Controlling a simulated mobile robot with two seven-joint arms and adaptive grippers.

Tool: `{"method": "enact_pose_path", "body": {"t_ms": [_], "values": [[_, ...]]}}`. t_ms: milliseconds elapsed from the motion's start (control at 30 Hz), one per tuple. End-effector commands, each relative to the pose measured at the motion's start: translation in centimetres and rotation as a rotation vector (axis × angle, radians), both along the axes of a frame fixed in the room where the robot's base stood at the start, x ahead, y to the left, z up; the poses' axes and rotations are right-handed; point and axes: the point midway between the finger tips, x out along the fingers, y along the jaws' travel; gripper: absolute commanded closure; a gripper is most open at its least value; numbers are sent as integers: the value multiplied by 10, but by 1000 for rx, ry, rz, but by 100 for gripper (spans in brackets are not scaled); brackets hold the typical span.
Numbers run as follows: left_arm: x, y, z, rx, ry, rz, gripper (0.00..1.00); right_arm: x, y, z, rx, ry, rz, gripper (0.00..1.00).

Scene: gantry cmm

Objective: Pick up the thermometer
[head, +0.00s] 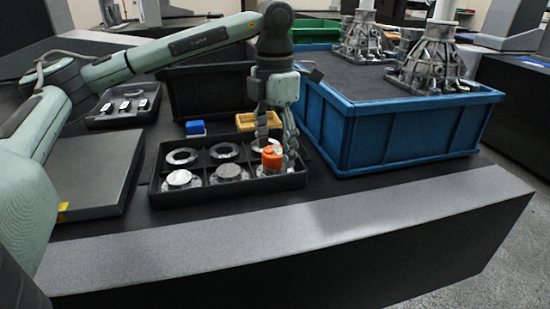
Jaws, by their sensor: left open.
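A small orange item with a rounded top (272,158) stands in the front right compartment of a black divided tray (221,198). It may be the thermometer, but it is too small to be sure. My left gripper (276,150) points down over that corner of the tray, its fingers apart. The orange item shows low between the fingers, partly covered by them. I cannot tell whether either finger touches it. My right gripper is not in view.
The tray also holds several round metal parts (180,178). A large blue crate (410,133) with metal castings (432,60) stands close on the right. A grey flat box (92,172) lies left, and a yellow bin (258,121) behind. The front table edge is clear.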

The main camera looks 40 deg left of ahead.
Motion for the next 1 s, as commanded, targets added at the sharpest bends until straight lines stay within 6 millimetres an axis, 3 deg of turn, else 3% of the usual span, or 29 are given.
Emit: {"method": "enact_pose_path", "body": {"t_ms": [200,700,1000], "values": [[0,0,-1,0,0,-1,30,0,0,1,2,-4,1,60],[0,0,0,0,0,-1,90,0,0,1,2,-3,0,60],[0,-1,4,-1,-2,-1,90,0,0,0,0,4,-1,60]]}}
